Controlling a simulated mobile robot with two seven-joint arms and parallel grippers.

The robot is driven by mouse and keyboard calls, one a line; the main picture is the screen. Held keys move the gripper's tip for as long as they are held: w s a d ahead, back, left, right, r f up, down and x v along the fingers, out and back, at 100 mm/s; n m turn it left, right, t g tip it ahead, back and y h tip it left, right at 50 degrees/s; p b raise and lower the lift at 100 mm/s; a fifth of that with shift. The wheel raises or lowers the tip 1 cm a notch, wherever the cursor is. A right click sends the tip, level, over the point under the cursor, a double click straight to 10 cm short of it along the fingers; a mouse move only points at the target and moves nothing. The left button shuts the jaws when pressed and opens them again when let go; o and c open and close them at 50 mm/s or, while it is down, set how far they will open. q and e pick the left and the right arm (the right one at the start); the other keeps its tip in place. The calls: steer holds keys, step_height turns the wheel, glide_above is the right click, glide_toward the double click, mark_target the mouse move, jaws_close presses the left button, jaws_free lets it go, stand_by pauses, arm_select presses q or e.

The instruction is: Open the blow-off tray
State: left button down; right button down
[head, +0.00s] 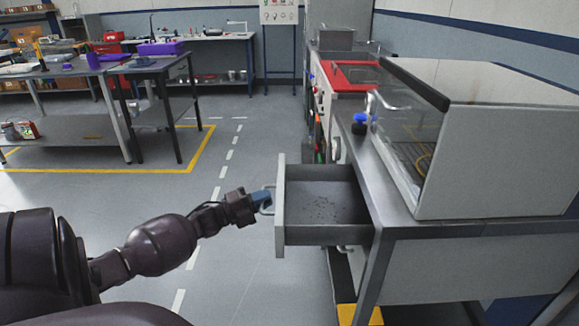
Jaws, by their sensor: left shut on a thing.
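The blow-off tray (279,213) is a grey metal drawer under the bench on the right, and it stands pulled out to the left. Dark specks lie on its floor. A pale bar handle (267,200) sits on its front face. My left gripper (262,199) is at this handle and shut on it; the fingertips are small and partly hidden by the handle. My right gripper does not show.
A cabinet with a clear window (490,150) stands on the bench (480,232) above the tray. A blue-handled valve (360,122) is on the bench's left side. Work tables (150,68) stand at the back left.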

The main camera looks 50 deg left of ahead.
arm_select(q)
steer(key=s+a, duration=0.3)
steer(key=shift+s+a, duration=0.15)
steer(key=shift+s, duration=0.25)
steer(key=c, duration=1.2)
jaws_free()
steer(key=shift+o, duration=0.2)
steer(key=shift+s, duration=0.1)
steer(key=v, duration=1)
steer(key=shift+s+p, duration=0.3)
steer(key=shift+p, duration=0.1)
